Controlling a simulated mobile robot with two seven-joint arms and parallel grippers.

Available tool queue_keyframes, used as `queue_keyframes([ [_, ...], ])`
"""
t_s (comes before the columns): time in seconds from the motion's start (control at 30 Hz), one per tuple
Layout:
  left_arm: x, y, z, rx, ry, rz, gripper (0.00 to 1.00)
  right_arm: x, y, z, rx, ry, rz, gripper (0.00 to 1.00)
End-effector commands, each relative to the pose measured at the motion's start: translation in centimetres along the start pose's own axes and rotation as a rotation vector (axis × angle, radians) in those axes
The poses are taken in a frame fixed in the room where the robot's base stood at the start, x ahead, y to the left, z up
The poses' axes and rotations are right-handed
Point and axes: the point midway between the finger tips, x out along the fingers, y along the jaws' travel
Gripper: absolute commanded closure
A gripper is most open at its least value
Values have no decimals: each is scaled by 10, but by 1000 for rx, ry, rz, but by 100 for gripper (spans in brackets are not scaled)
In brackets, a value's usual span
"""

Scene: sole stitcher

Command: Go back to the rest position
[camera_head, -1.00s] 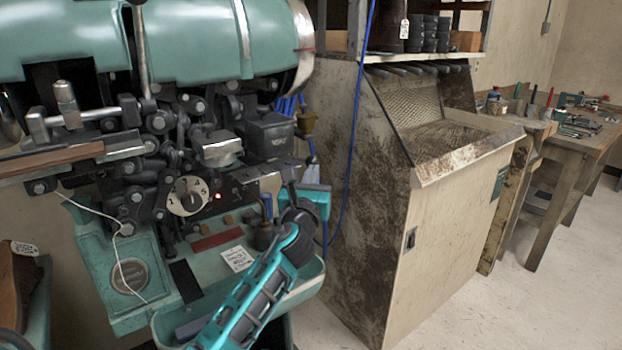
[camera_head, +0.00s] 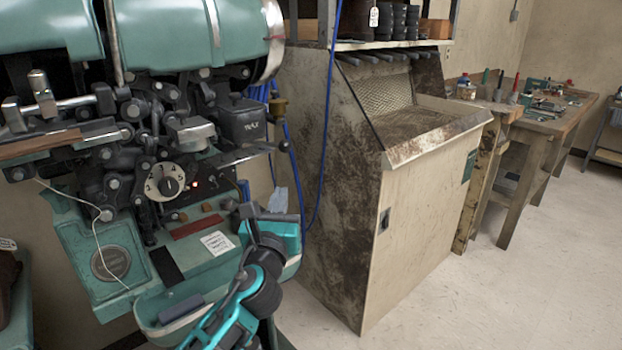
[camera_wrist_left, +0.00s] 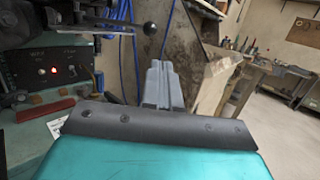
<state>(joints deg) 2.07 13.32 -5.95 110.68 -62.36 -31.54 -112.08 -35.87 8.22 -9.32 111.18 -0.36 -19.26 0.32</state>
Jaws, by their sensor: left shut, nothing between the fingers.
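My left gripper (camera_head: 278,200) is in front of the right side of the green sole stitcher (camera_head: 170,45). Its teal palm and pale grey fingers point up and away from my arm. In the left wrist view, the grey fingers (camera_wrist_left: 163,85) are together with nothing between them. The stitcher's dial (camera_head: 167,181) and lit red lamp (camera_head: 194,184) show to the left of the gripper. My left forearm covers part of the machine's lower tray. My right gripper is not in view.
A stained beige cabinet (camera_head: 420,215) stands just right of the stitcher. Blue cables (camera_head: 327,130) hang between them. A wooden workbench (camera_head: 540,125) with tools is farther right. The pale floor (camera_head: 540,290) at the right front is clear.

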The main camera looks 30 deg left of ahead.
Motion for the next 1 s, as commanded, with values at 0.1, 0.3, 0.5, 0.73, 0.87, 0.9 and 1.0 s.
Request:
queue_keyframes([
  [0.1,-2,0,0,0,0,0,100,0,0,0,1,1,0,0],
  [0.3,-13,-5,-24,-152,69,-23,100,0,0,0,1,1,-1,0],
  [0.5,-68,-20,-100,-751,333,-21,100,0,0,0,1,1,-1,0],
  [0.73,-158,-37,-177,-1560,659,218,100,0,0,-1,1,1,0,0],
  [0.87,-212,-43,-206,-1995,788,475,100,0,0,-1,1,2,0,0],
  [0.9,-228,-44,-213,-2113,812,564,100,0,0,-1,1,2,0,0],
  [1.0,-262,-47,-225,-2365,843,783,100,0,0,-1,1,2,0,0],
])
